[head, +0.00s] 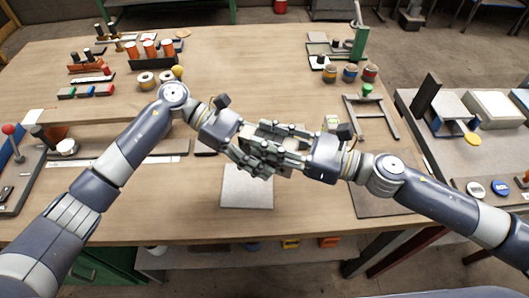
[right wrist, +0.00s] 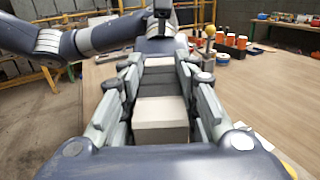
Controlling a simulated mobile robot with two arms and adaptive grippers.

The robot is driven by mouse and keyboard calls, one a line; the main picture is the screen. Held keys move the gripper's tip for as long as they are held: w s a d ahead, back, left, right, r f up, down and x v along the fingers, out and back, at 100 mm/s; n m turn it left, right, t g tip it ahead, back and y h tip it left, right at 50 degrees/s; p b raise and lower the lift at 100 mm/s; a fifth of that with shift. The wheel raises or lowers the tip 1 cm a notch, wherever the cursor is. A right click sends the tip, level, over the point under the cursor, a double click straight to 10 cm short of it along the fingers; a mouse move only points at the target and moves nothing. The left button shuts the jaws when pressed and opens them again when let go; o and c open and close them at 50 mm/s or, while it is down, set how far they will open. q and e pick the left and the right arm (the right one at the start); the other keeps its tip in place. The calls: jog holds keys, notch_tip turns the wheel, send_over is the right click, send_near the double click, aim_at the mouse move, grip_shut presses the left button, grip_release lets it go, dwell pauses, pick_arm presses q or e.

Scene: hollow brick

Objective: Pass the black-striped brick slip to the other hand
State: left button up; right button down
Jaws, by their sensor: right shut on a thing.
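The brick slip (right wrist: 161,112) is pale with dark bands across it. In the right wrist view it lies lengthwise between my right gripper's fingers, pale end towards the camera. My right gripper (head: 270,148) is shut on it. My left gripper (head: 256,158) faces it from the left, and the two sets of fingers overlap in the head view. The left fingers are around the slip's far end, but I cannot tell whether they press on it. In the head view the fingers hide most of the slip.
A light grey plate (head: 246,188) lies on the table (head: 300,215) below the grippers. A green-knobbed frame (head: 372,112) stands to the right. Orange cylinders (head: 150,50) and rings stand at the back left. The table's front middle is mostly clear.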

pick_arm(q)
grip_shut()
pick_arm(e)
jog(key=c, duration=1.2)
grip_release()
jog(key=shift+o, duration=0.2)
jog(key=shift+d, duration=0.1)
